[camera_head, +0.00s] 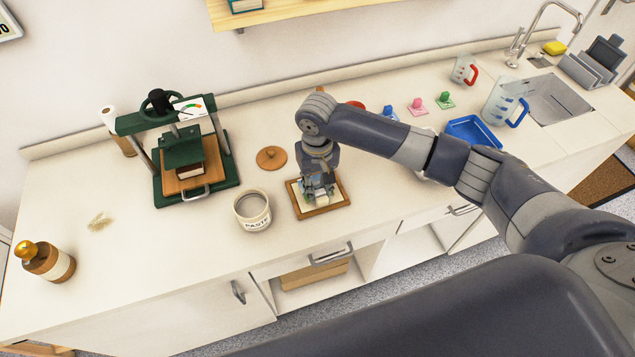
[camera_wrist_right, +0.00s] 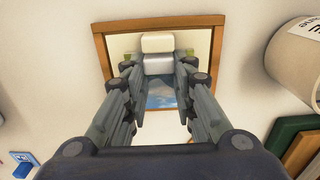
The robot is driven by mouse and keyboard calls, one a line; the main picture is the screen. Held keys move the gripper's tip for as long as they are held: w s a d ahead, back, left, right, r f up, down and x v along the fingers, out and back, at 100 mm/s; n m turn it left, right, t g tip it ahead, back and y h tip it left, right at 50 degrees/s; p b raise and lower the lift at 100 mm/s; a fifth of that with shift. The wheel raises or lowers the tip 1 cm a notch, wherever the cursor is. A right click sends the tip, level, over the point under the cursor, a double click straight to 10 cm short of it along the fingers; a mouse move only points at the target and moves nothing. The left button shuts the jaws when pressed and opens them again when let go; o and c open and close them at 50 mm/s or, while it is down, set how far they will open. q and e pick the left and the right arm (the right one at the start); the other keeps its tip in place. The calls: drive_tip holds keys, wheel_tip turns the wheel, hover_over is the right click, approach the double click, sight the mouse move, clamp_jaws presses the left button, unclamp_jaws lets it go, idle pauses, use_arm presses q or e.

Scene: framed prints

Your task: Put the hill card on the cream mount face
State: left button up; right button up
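The wooden frame (camera_head: 345,202) with its cream mount face lies flat on the counter. It also shows in the right wrist view (camera_wrist_right: 103,55). The hill card (camera_wrist_right: 160,88), blue with a pale hill shape, shows inside that frame, between my right fingers and partly hidden by them. A white block (camera_wrist_right: 158,63) stands up between the fingertips. My right gripper (camera_head: 318,188) points down over the frame and appears shut on this block of the card. Whether the card touches the mount cannot be told. My left gripper is not in view.
A paste pot (camera_head: 252,212) stands just left of the frame, with a wooden lid (camera_head: 271,158) behind. A green press (camera_head: 180,155) and a brown bottle (camera_head: 48,262) are further left. A blue tray (camera_head: 473,132), jugs and the sink (camera_head: 560,98) are at right.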

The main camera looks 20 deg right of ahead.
drive_tip(key=o, duration=0.3)
wheel_tip(320, 180, up, 12)
drive_tip(key=shift+r+b, duration=0.15)
drive_tip(key=shift+b, duration=0.6)
